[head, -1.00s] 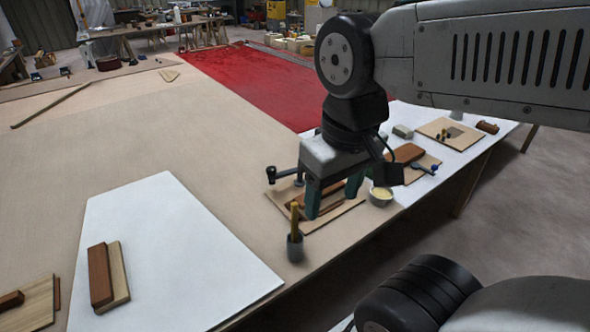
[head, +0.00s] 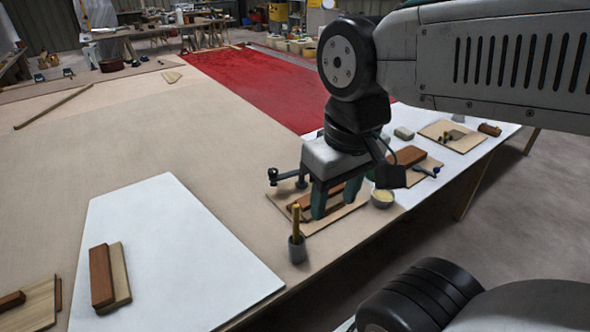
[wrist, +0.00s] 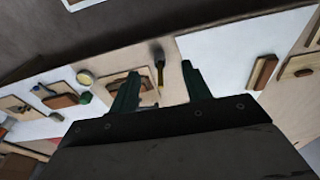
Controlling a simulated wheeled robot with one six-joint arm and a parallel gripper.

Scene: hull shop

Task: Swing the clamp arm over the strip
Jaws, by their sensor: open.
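The clamp arm (head: 287,176) is a dark bar with a round knob at its left end. It meets a short upright post (head: 302,181) at the back of a small plywood board (head: 342,212). The bar points left, out past the board's edge. A reddish-brown wooden strip (head: 298,208) lies on the board, partly hidden by my gripper. My gripper (head: 335,207) is open, with its green fingers pointing down over the board, right of the clamp post. In the wrist view my fingers (wrist: 160,78) are apart with nothing held between them. The clamp cannot be made out there.
Another board with a brown block (head: 410,157) lies beyond.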

